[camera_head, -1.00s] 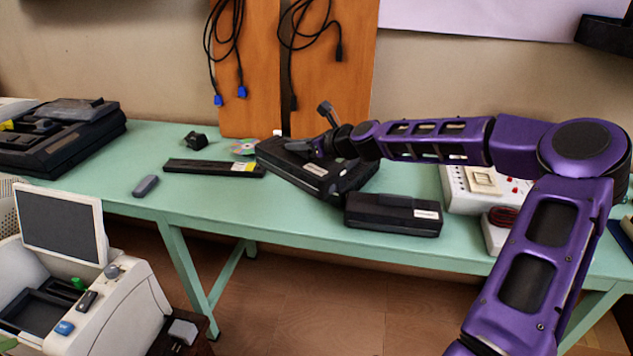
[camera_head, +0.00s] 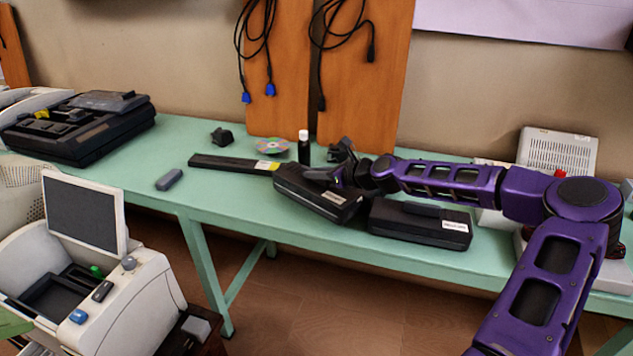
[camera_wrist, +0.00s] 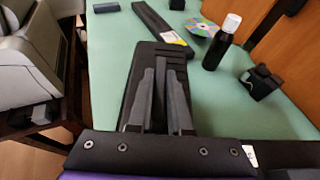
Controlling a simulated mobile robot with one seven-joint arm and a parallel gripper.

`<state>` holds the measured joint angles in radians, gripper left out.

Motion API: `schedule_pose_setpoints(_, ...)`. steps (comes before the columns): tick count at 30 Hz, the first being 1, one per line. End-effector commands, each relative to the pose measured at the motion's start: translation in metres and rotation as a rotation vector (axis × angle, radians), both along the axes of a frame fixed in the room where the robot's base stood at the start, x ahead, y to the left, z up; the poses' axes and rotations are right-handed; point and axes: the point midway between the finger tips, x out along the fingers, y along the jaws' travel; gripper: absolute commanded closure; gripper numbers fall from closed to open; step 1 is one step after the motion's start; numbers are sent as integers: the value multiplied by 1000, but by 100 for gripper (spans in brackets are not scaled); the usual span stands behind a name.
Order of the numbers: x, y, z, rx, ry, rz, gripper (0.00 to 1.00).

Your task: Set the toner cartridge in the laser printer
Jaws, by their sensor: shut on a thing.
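A long dark box (camera_head: 312,199) with a small white label, apparently the toner cartridge, is at my gripper (camera_head: 333,178) in the head view. In the wrist view my gripper (camera_wrist: 160,68) is shut on the ridged black cartridge (camera_wrist: 135,85), its fingers pointing along the top. The cartridge is over the green table near its front edge; whether it touches the table I cannot tell. The white machine (camera_head: 150,288) at lower left, apparently the laser printer, has its grey panel (camera_head: 82,212) raised and a dark open bay (camera_head: 50,297).
A labelled black box (camera_head: 420,224) sits close right of the cartridge on the green table (camera_head: 215,210). A dark machine (camera_head: 80,130) stands far left. Floor separates the table and white machine.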

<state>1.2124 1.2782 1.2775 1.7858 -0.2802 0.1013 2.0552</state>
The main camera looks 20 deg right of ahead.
Motion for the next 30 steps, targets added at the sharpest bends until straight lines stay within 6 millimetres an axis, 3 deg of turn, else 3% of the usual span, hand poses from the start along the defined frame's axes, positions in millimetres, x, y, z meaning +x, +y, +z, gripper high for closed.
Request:
schedule_pose_setpoints(5, 1, 0, -19, 2, -2, -2, 100)
schedule_pose_setpoints(17, 1, 0, -23, 1, -3, -2, 100)
schedule_pose_setpoints(18, 0, 0, -25, 0, 0, -1, 81)
schedule_pose_setpoints(23, 0, 0, -25, 0, 0, -1, 53)
schedule_pose_setpoints(30, 0, 0, -25, 0, 0, -1, 53)
